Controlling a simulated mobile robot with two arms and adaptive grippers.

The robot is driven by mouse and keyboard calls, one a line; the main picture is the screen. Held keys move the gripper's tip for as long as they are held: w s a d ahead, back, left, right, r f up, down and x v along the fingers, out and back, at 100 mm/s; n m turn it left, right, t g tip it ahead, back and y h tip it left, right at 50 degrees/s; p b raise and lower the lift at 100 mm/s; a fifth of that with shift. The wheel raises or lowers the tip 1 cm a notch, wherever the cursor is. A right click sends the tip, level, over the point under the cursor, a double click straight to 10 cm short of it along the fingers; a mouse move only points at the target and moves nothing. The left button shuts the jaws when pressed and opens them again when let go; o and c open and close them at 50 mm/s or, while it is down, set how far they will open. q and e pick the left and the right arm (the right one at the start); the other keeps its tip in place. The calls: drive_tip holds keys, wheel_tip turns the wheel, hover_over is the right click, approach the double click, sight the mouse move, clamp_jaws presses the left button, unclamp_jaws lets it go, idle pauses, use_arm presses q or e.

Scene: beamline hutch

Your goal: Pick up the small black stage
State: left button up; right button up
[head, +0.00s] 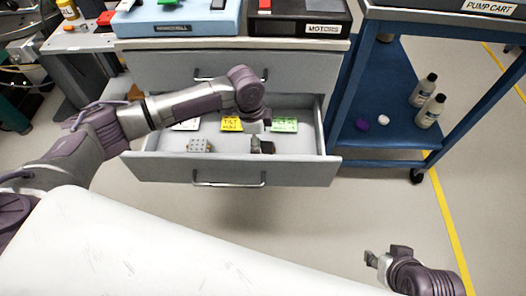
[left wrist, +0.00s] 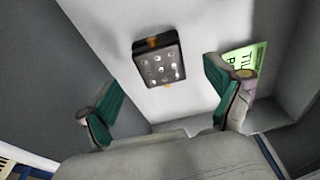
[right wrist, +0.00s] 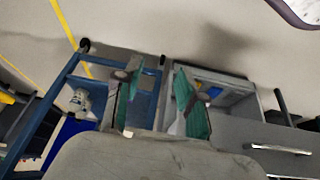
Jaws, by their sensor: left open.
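The small black stage (left wrist: 158,60) lies on the drawer floor, its top dotted with bright holes, with small orange-brown bits at two ends. In the head view the black stage (head: 268,147) is partly hidden by my left gripper (head: 257,142), which points down into the open drawer. In the left wrist view my left gripper (left wrist: 165,95) is open and empty, and the stage is ahead between its fingers, apart from both. My right gripper (head: 372,260) is at the lower right of the head view; its fingers (right wrist: 153,95) are apart and empty.
The open drawer (head: 240,173) also holds a silver holed stage (head: 199,146), a yellow tilt label (head: 232,124) and a green label (head: 284,125). The drawer walls stand close around my left gripper. A blue cart (head: 385,140) with bottles stands at right.

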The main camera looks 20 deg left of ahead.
sight(263, 148)
use_arm(q)
drive_tip(key=f, duration=0.2)
drive_tip(key=f+b, duration=0.1)
drive_tip(key=f, duration=0.1)
drive_tip(key=shift+w+d, duration=0.1)
drive_tip(key=shift+d, duration=0.3)
use_arm(e)
drive_tip(key=w+a+r+t+y, duration=0.1)
drive_tip(key=w+a+r+t, duration=0.1)
drive_tip(key=w, duration=0.5)
drive_tip(key=shift+w+a+r+t, duration=0.25)
drive_tip(key=shift+r+t, duration=0.45)
drive_tip(key=shift+t, duration=0.5)
use_arm(q)
drive_tip(key=shift+c, duration=0.2)
